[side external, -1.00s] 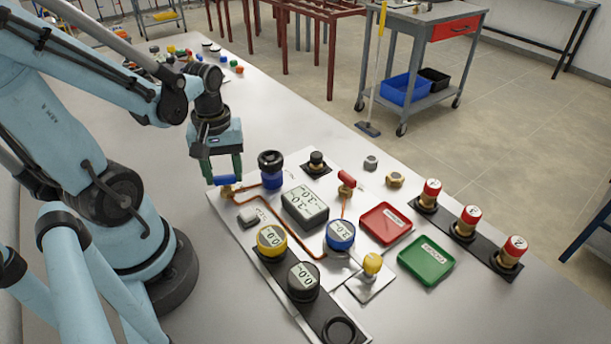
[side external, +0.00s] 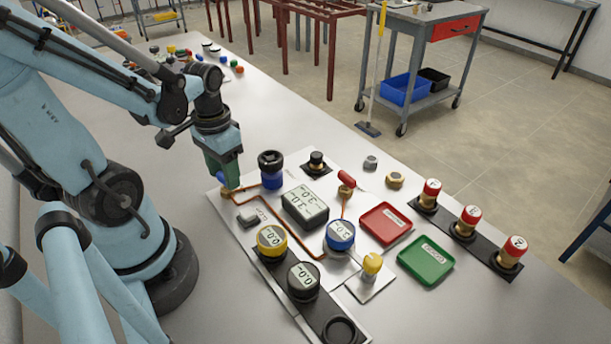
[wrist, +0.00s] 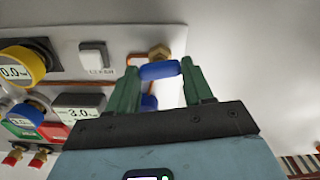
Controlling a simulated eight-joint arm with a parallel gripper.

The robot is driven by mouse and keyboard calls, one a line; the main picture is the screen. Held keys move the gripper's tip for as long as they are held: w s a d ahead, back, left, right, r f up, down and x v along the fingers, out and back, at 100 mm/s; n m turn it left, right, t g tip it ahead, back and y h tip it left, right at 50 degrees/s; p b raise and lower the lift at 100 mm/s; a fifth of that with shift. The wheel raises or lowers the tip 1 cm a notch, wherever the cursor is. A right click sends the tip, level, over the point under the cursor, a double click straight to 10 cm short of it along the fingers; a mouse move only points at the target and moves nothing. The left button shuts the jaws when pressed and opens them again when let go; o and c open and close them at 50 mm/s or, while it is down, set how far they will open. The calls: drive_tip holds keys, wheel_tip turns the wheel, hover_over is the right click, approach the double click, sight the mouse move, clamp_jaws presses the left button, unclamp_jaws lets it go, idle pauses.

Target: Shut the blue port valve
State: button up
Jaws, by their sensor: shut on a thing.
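The blue port valve has a blue bar handle (side external: 221,178) on a brass body (side external: 228,190) at the left corner of the white panel. In the wrist view the handle (wrist: 160,70) lies between my two green fingers, in front of the brass fitting (wrist: 159,51). My gripper (side external: 227,180) is shut on the handle, and it also shows in the wrist view (wrist: 160,74). In the side view the fingers hide much of the handle. A copper pipe (side external: 250,187) runs from the valve across the panel.
A black-and-blue knob (side external: 271,168) stands close to the right of my gripper. A grey display box (side external: 305,205), a red valve (side external: 346,183), round gauges, a red tray (side external: 386,223) and a green tray (side external: 426,260) lie farther right.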

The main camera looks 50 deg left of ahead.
drive_tip(key=shift+m, duration=1.1)
drive_tip(key=o, duration=1)
drive_tip(key=shift+o, duration=0.2)
wheel_tip(320, 180, up, 12)
drive_tip(key=w+d+f+t, duration=0.2)
drive_tip(key=w+d+t, duration=0.5)
drive_tip(key=w+d, duration=0.2)
drive_tip(key=shift+w+d+f, duration=0.15)
drive_tip(key=shift+w+d, duration=0.1)
drive_tip(key=shift+d, duration=0.3)
